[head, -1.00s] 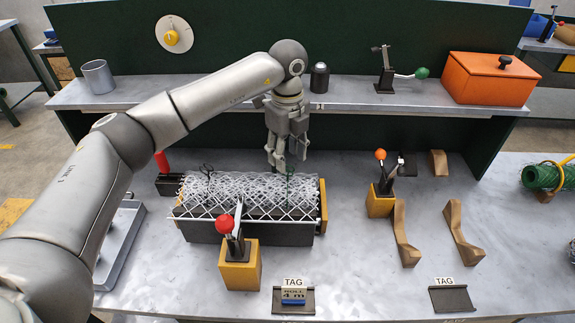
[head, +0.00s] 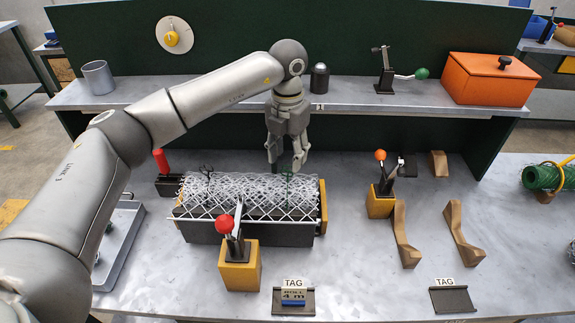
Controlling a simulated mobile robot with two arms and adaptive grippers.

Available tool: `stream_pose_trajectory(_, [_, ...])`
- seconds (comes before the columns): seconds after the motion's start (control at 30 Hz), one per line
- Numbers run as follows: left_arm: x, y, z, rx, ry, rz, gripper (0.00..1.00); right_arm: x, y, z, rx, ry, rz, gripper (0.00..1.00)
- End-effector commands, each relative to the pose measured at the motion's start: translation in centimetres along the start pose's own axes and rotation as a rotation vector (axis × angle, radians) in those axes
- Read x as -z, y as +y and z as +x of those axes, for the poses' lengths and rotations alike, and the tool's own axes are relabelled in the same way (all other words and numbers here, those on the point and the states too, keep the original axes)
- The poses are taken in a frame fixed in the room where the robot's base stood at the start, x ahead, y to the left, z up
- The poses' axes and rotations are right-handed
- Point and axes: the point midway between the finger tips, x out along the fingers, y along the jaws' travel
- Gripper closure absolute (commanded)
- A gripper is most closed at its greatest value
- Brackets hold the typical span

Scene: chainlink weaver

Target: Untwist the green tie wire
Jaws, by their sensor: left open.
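A roll of silver chainlink mesh (head: 245,192) lies on a dark cradle (head: 250,231) on the workbench. A thin dark green tie wire (head: 288,184) shows on the right part of the roll; its twist is too small to make out. A darker tie (head: 206,176) shows on the left part of the roll. My left gripper (head: 286,168) points down just above the back right part of the roll, close to the green tie wire. Its fingers are apart and nothing shows between them. My right gripper is not in view.
A red-knobbed clamp (head: 225,224) on a yellow block stands in front of the roll. An orange-knobbed clamp (head: 380,156) stands to its right, near brown curved supports (head: 403,235). A tag holder (head: 293,300) sits at the front. A shelf (head: 430,108) runs behind.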

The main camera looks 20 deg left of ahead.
Motion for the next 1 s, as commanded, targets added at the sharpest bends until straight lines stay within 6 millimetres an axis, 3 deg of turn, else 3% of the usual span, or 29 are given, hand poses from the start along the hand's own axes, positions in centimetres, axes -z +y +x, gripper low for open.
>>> stream_pose_trajectory(1.0, [0.0,0.0,0.1,0.000,0.001,1.251,0.55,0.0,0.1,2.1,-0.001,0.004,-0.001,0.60])
